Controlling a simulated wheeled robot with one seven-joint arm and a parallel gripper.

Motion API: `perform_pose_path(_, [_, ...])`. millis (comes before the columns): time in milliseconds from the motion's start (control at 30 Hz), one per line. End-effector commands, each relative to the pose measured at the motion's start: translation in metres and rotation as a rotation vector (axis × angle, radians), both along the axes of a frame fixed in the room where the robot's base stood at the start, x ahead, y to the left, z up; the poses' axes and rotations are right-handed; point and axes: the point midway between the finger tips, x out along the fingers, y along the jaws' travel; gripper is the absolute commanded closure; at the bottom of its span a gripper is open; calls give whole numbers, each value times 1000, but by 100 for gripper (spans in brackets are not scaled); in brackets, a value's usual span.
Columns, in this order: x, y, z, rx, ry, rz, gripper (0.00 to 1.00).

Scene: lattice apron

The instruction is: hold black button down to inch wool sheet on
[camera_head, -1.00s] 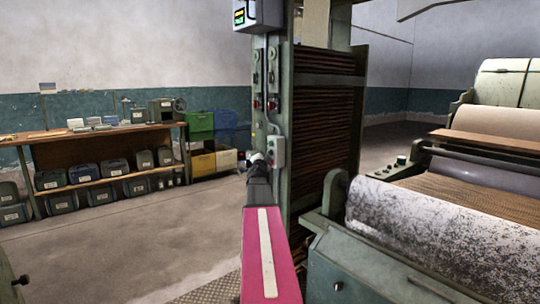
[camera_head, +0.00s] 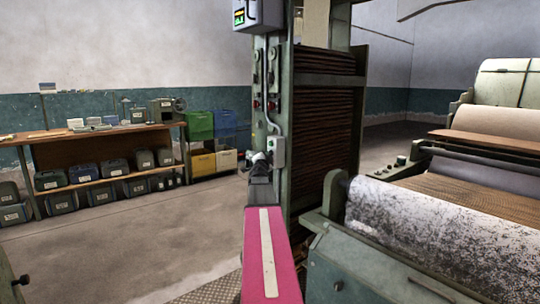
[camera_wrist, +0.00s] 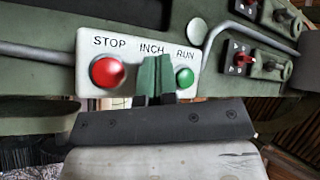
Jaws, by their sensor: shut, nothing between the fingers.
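In the wrist view a pale control box (camera_wrist: 193,65) carries a red STOP button (camera_wrist: 108,71), a green RUN button (camera_wrist: 184,78) and the INCH label between them. My gripper (camera_wrist: 156,68) is shut and empty, its green fingertips over the spot under INCH. They hide the black button; I cannot see how far it is pressed. In the head view the box (camera_head: 278,150) is on a green post, with my gripper (camera_head: 260,163) at its left side. A speckled grey-white woolly sheet (camera_head: 425,225) covers the front roller; a brown slatted apron (camera_head: 470,195) lies behind it.
The green machine frame (camera_head: 365,265) stands close on the right of my arm. Red switches (camera_wrist: 238,60) sit on the post beside the box. A bench with grey boxes (camera_head: 85,173) and coloured crates (camera_head: 200,125) stand at the left. The floor between is clear.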

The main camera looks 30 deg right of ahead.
Motion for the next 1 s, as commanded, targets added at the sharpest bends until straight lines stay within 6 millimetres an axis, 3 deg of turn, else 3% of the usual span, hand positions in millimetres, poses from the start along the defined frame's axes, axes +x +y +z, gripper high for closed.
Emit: perform_pose_path(1000, [1, -9, 0, 0, 0, 0, 100])
